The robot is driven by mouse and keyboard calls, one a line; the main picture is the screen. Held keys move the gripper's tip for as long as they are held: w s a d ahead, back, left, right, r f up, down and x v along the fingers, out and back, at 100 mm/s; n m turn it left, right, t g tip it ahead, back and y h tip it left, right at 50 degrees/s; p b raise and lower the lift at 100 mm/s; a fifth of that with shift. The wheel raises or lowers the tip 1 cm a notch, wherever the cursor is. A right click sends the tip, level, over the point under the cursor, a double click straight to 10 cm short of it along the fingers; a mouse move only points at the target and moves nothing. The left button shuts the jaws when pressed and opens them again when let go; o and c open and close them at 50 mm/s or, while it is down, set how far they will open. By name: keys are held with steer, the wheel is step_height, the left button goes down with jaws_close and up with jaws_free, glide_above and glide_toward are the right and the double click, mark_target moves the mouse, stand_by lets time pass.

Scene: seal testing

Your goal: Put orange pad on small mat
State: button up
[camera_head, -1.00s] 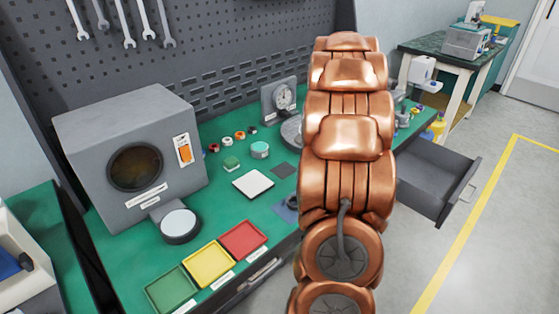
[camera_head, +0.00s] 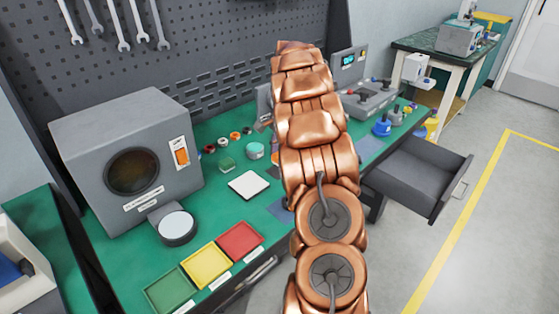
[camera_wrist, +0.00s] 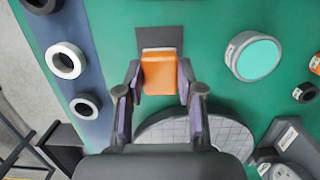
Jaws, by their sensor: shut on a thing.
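In the wrist view my gripper (camera_wrist: 159,80) is shut on the orange pad (camera_wrist: 160,73), which sits between its fingers. The small mat (camera_wrist: 160,38), a dark grey square on the green bench top, shows just past and partly behind the pad's far edge. I cannot tell from this view how high the pad is above the mat. In the head view my copper arm covers the gripper, the pad and the mat.
A round gridded plate (camera_wrist: 195,132) lies beneath the gripper. A teal-topped round container (camera_wrist: 254,56) stands to the right. White and dark rings (camera_wrist: 66,60) lie on a blue strip at left. A white square pad (camera_head: 249,185), coloured trays (camera_head: 208,266) and an open drawer (camera_head: 420,182) surround the arm.

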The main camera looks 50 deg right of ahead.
mark_target(279, 161)
steer(key=shift+f+p, duration=0.35)
steer(key=shift+f, duration=1.35)
steer(key=shift+f, duration=0.2)
steer(key=o, duration=1.2)
steer(key=shift+c, duration=0.2)
steer(key=shift+r, duration=0.1)
